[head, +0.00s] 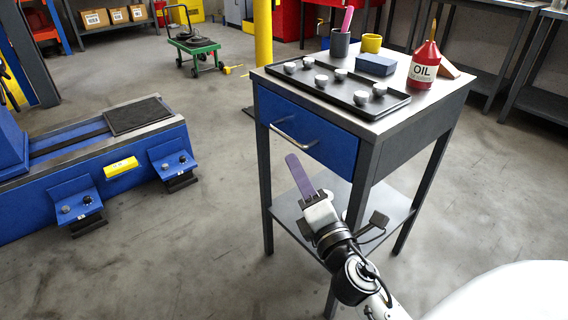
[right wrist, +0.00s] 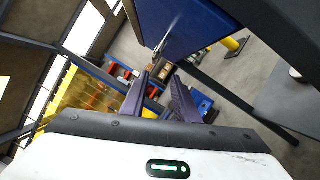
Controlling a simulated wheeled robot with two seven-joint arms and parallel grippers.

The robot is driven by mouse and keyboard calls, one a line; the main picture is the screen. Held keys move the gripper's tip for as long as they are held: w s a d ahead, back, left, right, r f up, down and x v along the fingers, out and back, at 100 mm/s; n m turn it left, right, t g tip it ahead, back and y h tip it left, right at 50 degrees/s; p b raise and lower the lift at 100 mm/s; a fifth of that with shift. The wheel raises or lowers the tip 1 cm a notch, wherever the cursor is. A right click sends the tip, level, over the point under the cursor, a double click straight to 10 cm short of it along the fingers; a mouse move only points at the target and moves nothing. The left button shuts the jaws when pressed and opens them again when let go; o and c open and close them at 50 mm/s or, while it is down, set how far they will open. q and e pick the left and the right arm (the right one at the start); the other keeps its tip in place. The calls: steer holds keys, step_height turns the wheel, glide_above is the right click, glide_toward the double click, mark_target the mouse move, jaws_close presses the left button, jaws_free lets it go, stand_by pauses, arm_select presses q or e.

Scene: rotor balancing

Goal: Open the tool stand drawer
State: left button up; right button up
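The tool stand (head: 398,148) is a grey metal table with a blue drawer (head: 318,134) under its top. The drawer front looks flush with the stand, so the drawer appears closed. Its silver bar handle (head: 293,137) runs across the front. My right gripper (head: 295,164), with purple fingers, is just below and in front of the handle and looks apart from it. In the right wrist view the two fingers (right wrist: 158,78) are spread with nothing between them, and the handle (right wrist: 168,38) lies beyond their tips. My left gripper is not in view.
The stand top holds a black tray (head: 335,88) with several grey knobs, a blue block (head: 376,65), a red oil bottle (head: 424,66) and two cups. A lower shelf (head: 385,215) is below. A blue machine (head: 110,170) stands left. Floor between is clear.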

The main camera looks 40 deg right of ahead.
mark_target(284, 134)
steer(key=shift+n+t, duration=0.4)
steer(key=shift+n, duration=0.4)
steer(key=x, duration=0.7)
steer(key=p+x, duration=0.1)
steer(key=x, duration=0.2)
steer(key=shift+w+d+r, duration=0.2)
steer(key=shift+d+r, duration=0.2)
steer(key=shift+r, duration=0.05)
jaws_close()
